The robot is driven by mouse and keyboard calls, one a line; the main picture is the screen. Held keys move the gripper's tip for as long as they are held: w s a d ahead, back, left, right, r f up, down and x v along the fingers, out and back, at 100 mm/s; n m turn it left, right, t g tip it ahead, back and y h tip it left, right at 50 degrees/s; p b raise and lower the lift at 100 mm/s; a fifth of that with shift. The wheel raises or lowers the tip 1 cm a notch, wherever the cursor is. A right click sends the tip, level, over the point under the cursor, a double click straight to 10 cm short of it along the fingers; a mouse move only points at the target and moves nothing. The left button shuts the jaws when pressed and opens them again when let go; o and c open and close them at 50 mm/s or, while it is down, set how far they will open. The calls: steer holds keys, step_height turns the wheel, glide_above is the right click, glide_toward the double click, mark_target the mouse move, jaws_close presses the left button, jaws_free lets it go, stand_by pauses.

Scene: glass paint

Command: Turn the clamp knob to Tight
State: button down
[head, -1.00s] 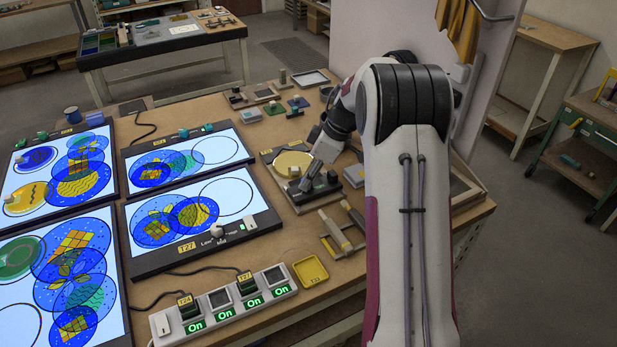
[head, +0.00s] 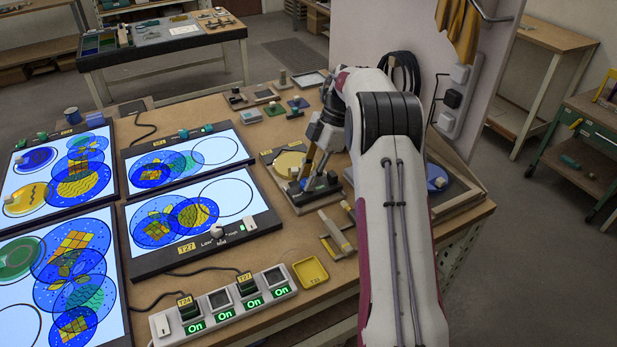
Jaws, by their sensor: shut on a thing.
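The clamp fixture (head: 270,158) is a dark plate on the bench holding a yellow disc (head: 288,161). A small pale block shows at the disc's front edge. My gripper (head: 308,184) points down at the front right part of this fixture. Its fingers are shut on the clamp knob, which they mostly hide. The knob's pointer and its Tight marking are too small or covered to read.
Light panels with blue and yellow discs (head: 188,218) lie to the left. A power strip (head: 222,304) and a yellow tray (head: 310,271) sit in front. Loose bars (head: 336,232) lie just in front of the fixture. A blue disc (head: 437,177) lies right of my arm.

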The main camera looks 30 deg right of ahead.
steer(key=shift+w+n+g, duration=0.1)
steer(key=shift+n+g, duration=0.5)
steer(key=shift+n, duration=1.1)
steer(key=c, duration=1.8)
jaws_free()
steer(key=shift+d+r, duration=0.1)
steer(key=shift+r, duration=0.05)
steer(key=shift+v, duration=3.45)
steer(key=shift+w+r, duration=0.1)
steer(key=shift+r, duration=0.05)
